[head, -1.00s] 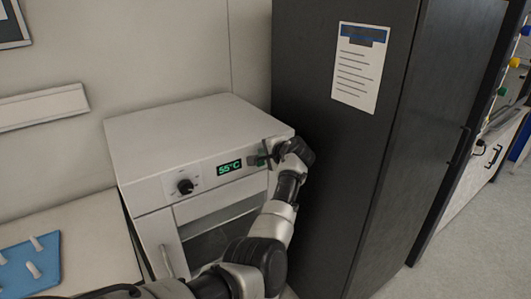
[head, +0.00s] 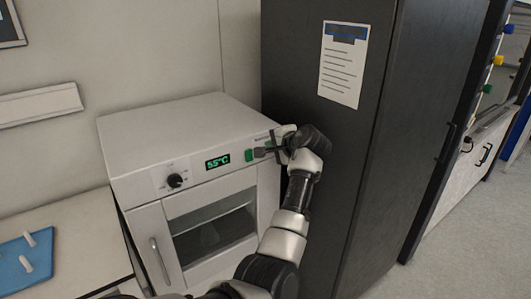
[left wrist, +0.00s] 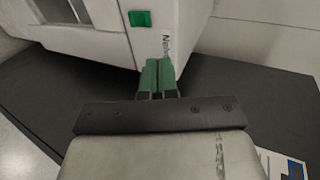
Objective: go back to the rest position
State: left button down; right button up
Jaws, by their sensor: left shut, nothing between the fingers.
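My left gripper (head: 262,152) is near the right end of the front panel of a white oven (head: 190,140). In the left wrist view its green-tipped fingers (left wrist: 158,75) are shut together with nothing between them. A green switch (head: 249,155) on the panel lies just left of the fingertips. The switch also shows in the left wrist view (left wrist: 140,19), apart from the fingers. The oven display (head: 217,161) reads 55°C in green. My right gripper is not in view.
A tall dark cabinet (head: 315,130) with a paper notice (head: 343,65) stands close on the right of the oven and my left arm. A black knob (head: 175,181) and a door handle (head: 160,262) are on the oven's front. A blue mat (head: 25,264) lies on the left bench.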

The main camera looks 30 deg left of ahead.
pick_arm(q)
jog(key=shift+s+d+r, duration=0.25)
jog(key=shift+d+r, duration=0.2)
jog(key=shift+d, duration=0.1)
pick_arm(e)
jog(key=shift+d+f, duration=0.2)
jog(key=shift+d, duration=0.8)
pick_arm(q)
jog(key=shift+d, duration=0.1)
